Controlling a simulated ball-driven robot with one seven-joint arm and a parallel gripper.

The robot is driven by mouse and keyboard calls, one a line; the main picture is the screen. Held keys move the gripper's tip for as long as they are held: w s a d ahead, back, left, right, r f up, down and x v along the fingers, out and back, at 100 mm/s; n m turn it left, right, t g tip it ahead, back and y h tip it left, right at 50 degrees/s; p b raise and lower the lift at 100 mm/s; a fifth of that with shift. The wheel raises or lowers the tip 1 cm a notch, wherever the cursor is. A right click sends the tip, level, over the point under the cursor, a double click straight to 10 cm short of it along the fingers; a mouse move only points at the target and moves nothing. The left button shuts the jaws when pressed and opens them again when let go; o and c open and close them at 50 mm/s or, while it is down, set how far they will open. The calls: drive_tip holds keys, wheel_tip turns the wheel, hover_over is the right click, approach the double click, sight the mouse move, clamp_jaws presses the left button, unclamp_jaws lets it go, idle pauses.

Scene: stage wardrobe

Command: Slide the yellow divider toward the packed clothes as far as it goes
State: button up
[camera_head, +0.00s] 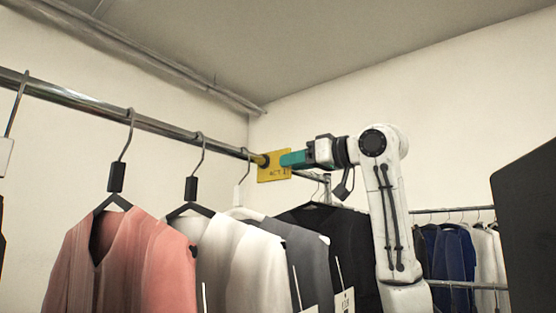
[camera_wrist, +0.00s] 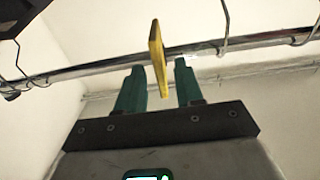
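The yellow divider (camera_head: 272,173) is a flat tag with "ACT" lettering, hanging on the chrome clothes rail (camera_head: 165,128). In the wrist view the divider (camera_wrist: 157,60) is seen nearly edge-on across the rail (camera_wrist: 105,67). My gripper (camera_head: 285,160) reaches it from the right in the head view, its teal fingertips at the divider. In the wrist view my gripper (camera_wrist: 160,80) is open, with one finger on each side of the divider's lower part and gaps visible on both sides. Garments hang along the rail: a pink one (camera_head: 130,260), a white one (camera_head: 225,265) and dark ones (camera_head: 340,235).
Hanger hooks (camera_wrist: 226,25) stand on the rail to either side of the divider in the wrist view. A second rack with blue clothes (camera_head: 447,252) stands at the back right. A dark panel (camera_head: 527,230) fills the right edge. A pipe (camera_head: 170,62) runs near the ceiling.

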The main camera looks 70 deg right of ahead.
sight(274, 166)
drive_tip(key=shift+p+x, duration=0.7)
drive_tip(key=shift+x, duration=1.7)
drive_tip(key=shift+c, duration=0.5)
drive_tip(key=shift+s, duration=0.1)
clamp_jaws()
